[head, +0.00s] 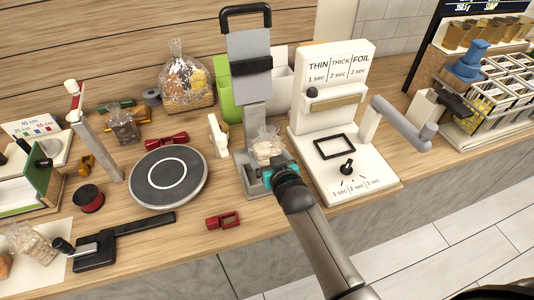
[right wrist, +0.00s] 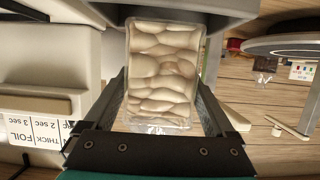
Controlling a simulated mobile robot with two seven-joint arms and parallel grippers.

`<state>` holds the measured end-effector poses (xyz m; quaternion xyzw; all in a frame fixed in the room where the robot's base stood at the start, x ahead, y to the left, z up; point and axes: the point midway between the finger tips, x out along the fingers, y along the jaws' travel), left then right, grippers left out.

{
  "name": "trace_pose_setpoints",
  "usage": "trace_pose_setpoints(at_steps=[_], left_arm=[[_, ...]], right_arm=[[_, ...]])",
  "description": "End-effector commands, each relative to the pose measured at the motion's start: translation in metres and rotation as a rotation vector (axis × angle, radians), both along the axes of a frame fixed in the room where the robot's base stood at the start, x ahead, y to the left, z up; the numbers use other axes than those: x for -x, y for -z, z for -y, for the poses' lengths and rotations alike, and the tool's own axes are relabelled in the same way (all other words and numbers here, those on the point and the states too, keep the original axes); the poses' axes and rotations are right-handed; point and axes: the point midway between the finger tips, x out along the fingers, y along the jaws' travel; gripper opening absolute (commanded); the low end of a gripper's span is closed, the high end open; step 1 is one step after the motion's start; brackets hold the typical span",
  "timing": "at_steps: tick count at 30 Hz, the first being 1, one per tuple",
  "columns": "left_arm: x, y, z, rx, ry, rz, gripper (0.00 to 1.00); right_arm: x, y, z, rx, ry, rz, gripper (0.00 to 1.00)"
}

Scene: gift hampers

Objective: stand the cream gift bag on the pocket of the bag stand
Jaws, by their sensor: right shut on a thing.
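The cream gift bag (head: 267,143) is a clear bag filled with cream-coloured pieces; it fills the middle of the right wrist view (right wrist: 162,75). My right gripper (head: 272,172) is shut on it, one finger on each side in the right wrist view (right wrist: 162,112). The bag stand (head: 249,55) is a tall grey panel on a column with a black handle and black clip. The bag is low in front of its column, close over the base (head: 252,185). The pocket is largely hidden by bag and gripper; I cannot tell whether they touch. My left gripper is not in view.
A white sealer (head: 374,165) stands close on the right, its grey lever projecting. A round dark turntable (head: 168,178) is on the left. Green (head: 224,92) and white (head: 284,80) holders stand behind. A red buckle-like piece (head: 223,221) lies near the front edge.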

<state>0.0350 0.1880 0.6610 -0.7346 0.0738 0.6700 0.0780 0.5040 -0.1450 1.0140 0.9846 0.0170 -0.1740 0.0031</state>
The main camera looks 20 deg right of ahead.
Motion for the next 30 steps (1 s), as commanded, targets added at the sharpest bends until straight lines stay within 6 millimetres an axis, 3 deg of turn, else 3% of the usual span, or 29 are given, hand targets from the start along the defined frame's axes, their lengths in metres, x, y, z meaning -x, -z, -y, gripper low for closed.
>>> trace_pose_setpoints(at_steps=[30], left_arm=[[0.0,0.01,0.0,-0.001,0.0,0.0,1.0]], right_arm=[[-0.001,0.015,0.0,0.0,0.0,0.002,0.24]])
